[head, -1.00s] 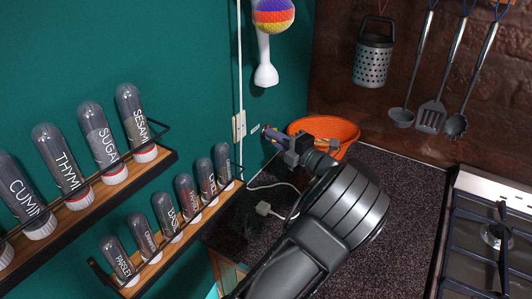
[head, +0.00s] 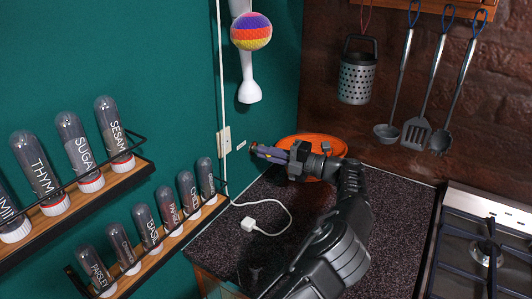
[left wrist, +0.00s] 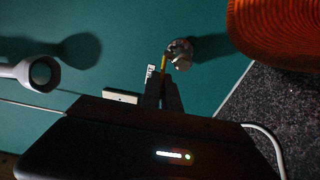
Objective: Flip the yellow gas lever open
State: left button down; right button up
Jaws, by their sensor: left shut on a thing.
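The yellow gas lever (left wrist: 164,63) shows in the left wrist view as a thin yellow strip at the fingertips, beside a round metal valve fitting (left wrist: 180,52) on the teal wall. My left gripper (left wrist: 163,88) is shut on the lever, its dark fingers pointing at the wall. In the head view the left gripper (head: 264,152) reaches to the wall just left of the orange bowl. The fingers largely hide the lever there, so its exact angle is hard to tell. My right gripper is in neither view.
The orange bowl (head: 324,139) sits close behind the gripper on the dark counter (head: 395,210). A white plug and cord (head: 250,222) lie in front. A wall socket (head: 224,140), spice racks (head: 160,255) and a stove (head: 485,250) are around it.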

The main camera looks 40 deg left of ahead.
pick_arm(q)
jog(key=c, duration=1.6)
grip_release()
